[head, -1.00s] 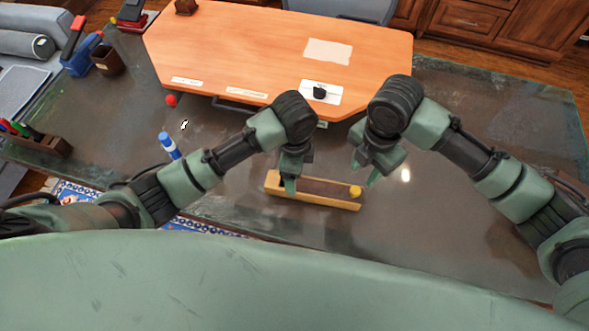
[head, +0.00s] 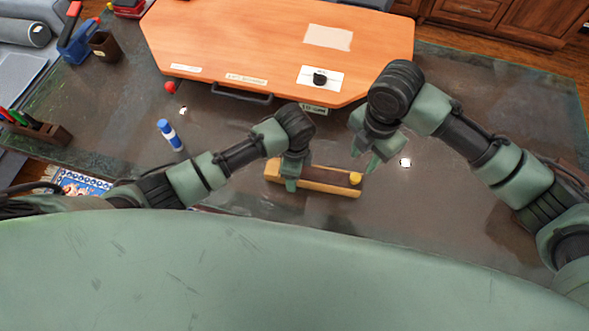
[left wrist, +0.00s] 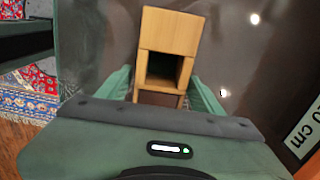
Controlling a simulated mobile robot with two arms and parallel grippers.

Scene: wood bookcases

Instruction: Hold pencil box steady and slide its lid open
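Whether both fingers press on the wood cannot be told. My right gripper (head: 361,158) hangs near the knob, its fingers apart and empty.
An orange raised board (head: 230,45) stands behind the box. A blue-and-white marker (head: 170,135) and a red ball (head: 170,87) are at left, with a pen holder (head: 38,128) farther left. The dark desk right of the box is mostly clear.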

